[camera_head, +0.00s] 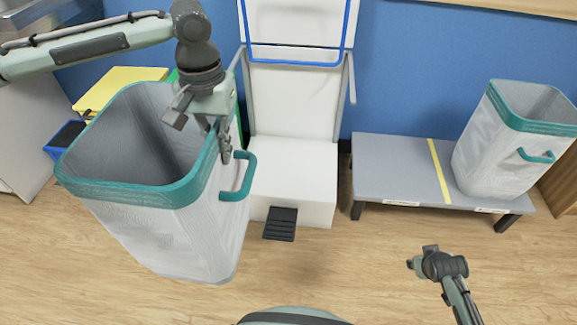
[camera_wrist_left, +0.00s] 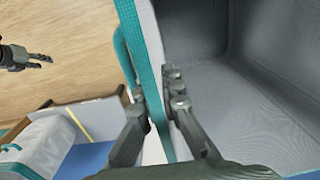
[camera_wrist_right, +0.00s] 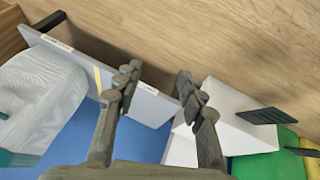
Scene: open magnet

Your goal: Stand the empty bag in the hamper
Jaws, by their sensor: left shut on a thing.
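A pale grey-white bag with a teal rim (camera_head: 110,193) is at the left in the head view, upright with its mouth open. Its visible inside is empty. My left gripper (camera_head: 223,140) is shut on the right side of its rim, beside the teal handle. The left wrist view shows the fingers (camera_wrist_left: 157,92) on either side of the teal rim. The white hamper (camera_head: 292,165) stands to the right of the bag, with a blue frame at its raised top part and a black pedal (camera_head: 281,223). My right gripper (camera_wrist_right: 158,82) is open and empty, low at the right.
A second bag (camera_head: 500,150) with a teal rim stands on a grey bench (camera_head: 395,170) with a yellow stripe, right of the hamper. Yellow (camera_head: 120,85) and blue (camera_head: 62,140) bins are behind the held bag. The wooden floor in front of the bench is clear.

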